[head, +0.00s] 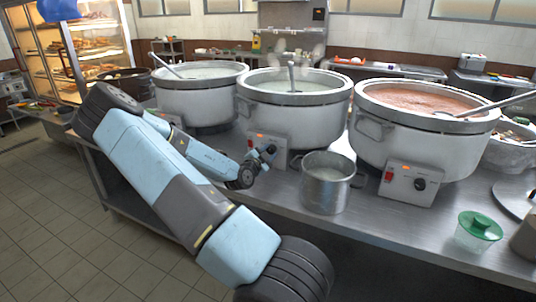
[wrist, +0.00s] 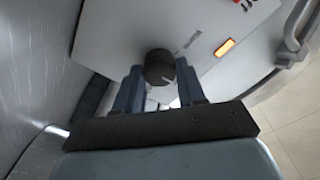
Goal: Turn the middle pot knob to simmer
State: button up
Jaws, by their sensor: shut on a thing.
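The middle pot (head: 293,112) is a large white stockpot with a steel rim and pale congee, a ladle standing in it. Its control box (head: 282,149) at the front has a small orange light. My gripper (head: 264,153) is at this box and hides much of its lower part. In the wrist view, the black round knob (wrist: 158,66) sits between the two fingers of my gripper (wrist: 160,78), which are shut on it. A short mark on the panel (wrist: 192,40) and the lit orange lamp (wrist: 225,47) lie up and right of the knob. The knob's setting is unclear.
A small steel pot (head: 325,185) stands close right of my gripper. The right pot (head: 415,130), holding reddish congee, has its own knob box (head: 409,183). The left pot (head: 198,98) is behind my arm.

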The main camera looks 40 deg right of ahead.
jog(key=shift+s+f+n, duration=0.1)
jog(key=shift+s+n, duration=0.05)
jog(key=shift+n, duration=0.95)
jog(key=o, duration=1)
jog(key=shift+o, duration=0.2)
jog(key=v, duration=1.3)
jog(key=shift+a+f, duration=0.1)
jog(key=shift+a, duration=0.3)
